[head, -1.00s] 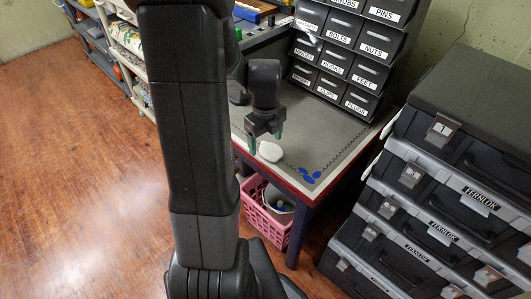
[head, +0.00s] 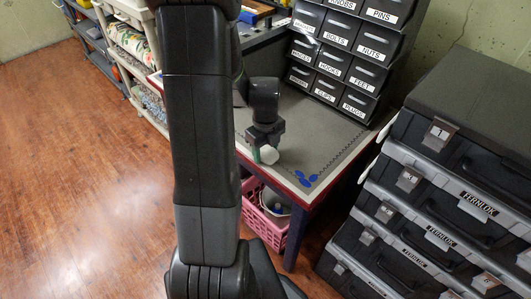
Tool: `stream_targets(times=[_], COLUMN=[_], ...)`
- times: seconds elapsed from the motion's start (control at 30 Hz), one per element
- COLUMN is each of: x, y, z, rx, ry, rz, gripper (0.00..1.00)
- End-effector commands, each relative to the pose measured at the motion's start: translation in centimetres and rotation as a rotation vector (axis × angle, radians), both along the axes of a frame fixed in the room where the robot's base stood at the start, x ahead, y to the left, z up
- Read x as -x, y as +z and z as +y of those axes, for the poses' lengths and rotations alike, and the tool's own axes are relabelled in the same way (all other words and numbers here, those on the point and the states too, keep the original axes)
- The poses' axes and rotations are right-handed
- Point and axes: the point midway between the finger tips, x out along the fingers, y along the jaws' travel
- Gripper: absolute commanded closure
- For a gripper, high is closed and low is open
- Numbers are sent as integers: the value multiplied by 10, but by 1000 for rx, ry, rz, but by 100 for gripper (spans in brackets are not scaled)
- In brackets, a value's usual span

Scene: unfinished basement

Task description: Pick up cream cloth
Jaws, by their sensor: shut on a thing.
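The cream cloth (head: 269,155) is a small pale lump at the front part of the grey-topped workbench (head: 330,140). My gripper (head: 264,152) points down over it, with its fingers closed on the cloth. A green fingertip shows at the cloth's left side. The cloth seems to be at or just above the bench top; I cannot tell whether it touches. My own arm hides the left part of the bench.
Blue oval pieces (head: 305,179) lie near the bench's front corner. Labelled drawers (head: 335,60) stand at the back. Stacked black cases (head: 440,190) stand to the right. A pink crate (head: 265,215) sits under the bench. Open wooden floor (head: 80,180) lies left.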

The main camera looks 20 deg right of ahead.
Motion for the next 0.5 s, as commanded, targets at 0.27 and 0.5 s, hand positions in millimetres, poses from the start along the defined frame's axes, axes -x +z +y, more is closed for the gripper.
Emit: stream_targets(times=[0.27,0.5], x=[0,-1], y=[2,38], z=[0,-1], rx=[1,3], ry=[0,0], rz=[-1,-5], gripper=[71,71])
